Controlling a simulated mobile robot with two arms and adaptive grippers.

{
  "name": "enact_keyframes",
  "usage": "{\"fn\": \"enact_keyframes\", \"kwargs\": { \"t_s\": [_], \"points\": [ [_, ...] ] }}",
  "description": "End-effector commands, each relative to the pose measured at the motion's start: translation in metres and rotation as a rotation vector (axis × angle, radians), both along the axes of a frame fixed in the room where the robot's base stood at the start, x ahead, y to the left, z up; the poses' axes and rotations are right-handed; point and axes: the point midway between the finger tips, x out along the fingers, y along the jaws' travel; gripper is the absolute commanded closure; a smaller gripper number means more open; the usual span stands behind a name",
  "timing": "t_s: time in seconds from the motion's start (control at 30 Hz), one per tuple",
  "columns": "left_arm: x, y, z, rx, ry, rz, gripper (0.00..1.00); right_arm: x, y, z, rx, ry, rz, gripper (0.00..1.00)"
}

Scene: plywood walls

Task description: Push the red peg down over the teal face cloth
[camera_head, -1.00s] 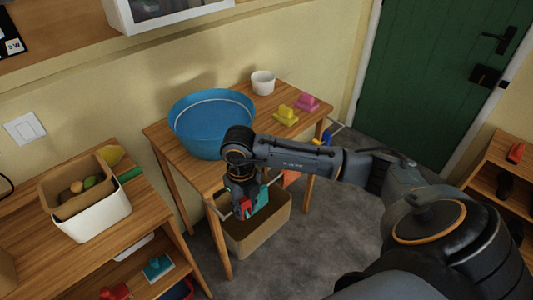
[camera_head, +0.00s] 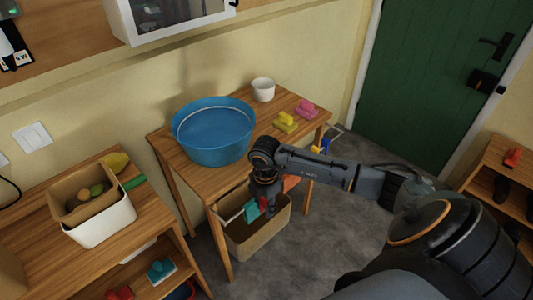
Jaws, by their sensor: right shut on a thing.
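My right gripper (camera_head: 264,203) hangs pointing down at the front edge of the table and is shut on the red peg (camera_head: 263,206), mostly hidden between its fingers. The teal face cloth (camera_head: 250,212) hangs from a thin pale rail (camera_head: 228,215) in front of the table, just left of the peg in the picture. The gripper covers part of the cloth. I cannot tell whether the peg touches the cloth or straddles the rail. My left gripper is not in view.
A tan bin (camera_head: 258,243) stands below the cloth. An orange cloth (camera_head: 291,182) hangs farther along, partly behind my arm. A blue basin (camera_head: 214,130), white cup (camera_head: 263,89) and yellow and pink items stand on the table (camera_head: 190,178). Grey floor is free at right.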

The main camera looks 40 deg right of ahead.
Motion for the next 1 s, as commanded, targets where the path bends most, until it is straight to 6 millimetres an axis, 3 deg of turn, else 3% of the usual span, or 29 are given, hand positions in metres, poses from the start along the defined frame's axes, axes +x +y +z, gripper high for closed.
{"fn": "enact_keyframes", "kwargs": {
  "t_s": [1.0],
  "points": [
    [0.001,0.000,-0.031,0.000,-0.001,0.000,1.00,0.052,0.005,-0.001,0.001,0.000,0.003,0.84]
  ]
}}
